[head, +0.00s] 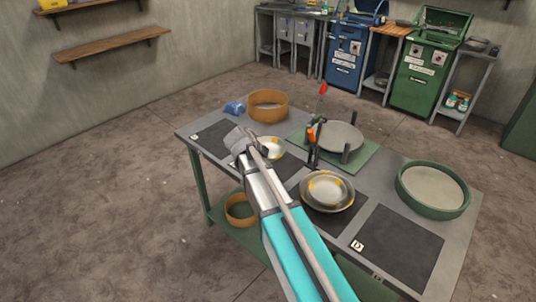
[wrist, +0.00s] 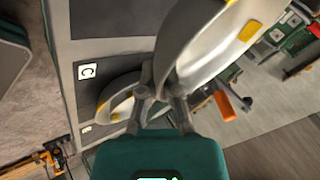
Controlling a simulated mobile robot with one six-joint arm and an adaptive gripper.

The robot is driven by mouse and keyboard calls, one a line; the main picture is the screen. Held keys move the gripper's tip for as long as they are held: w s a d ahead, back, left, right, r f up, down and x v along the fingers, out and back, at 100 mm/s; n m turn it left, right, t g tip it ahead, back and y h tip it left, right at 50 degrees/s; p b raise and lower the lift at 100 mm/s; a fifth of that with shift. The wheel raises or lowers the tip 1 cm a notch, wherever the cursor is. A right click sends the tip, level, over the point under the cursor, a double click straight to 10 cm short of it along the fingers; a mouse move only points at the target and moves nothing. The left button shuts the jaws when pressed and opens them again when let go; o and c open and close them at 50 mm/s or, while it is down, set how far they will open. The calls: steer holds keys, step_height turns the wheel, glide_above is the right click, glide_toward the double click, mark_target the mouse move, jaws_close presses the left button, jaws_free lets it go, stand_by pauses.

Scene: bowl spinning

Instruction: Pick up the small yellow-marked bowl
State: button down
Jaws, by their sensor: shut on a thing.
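The small yellow-marked bowl (head: 271,148) is pale inside with yellow patches and shows beside the end of my arm in the head view. My gripper (head: 245,142) is at its left side. In the wrist view my gripper (wrist: 164,88) is shut on the wall of this bowl (wrist: 212,58), which fills the upper right, with a yellow patch on its inside. The fingers cover part of its rim. I cannot tell whether its base touches the table.
Another yellow-marked bowl (head: 326,188) sits in a wider dish on the table. A green-rimmed round tray (head: 434,208) is at right, an orange ring (head: 267,105) behind, and a stand with an orange-handled tool (head: 311,137) close to the right.

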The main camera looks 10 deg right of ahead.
steer(key=s+r+p, duration=0.3)
steer(key=s, duration=0.5)
steer(key=shift+s+a+r, duration=0.2)
steer(key=shift+s+r, duration=0.05)
steer(key=shift+r, duration=0.1)
stand_by(0.3)
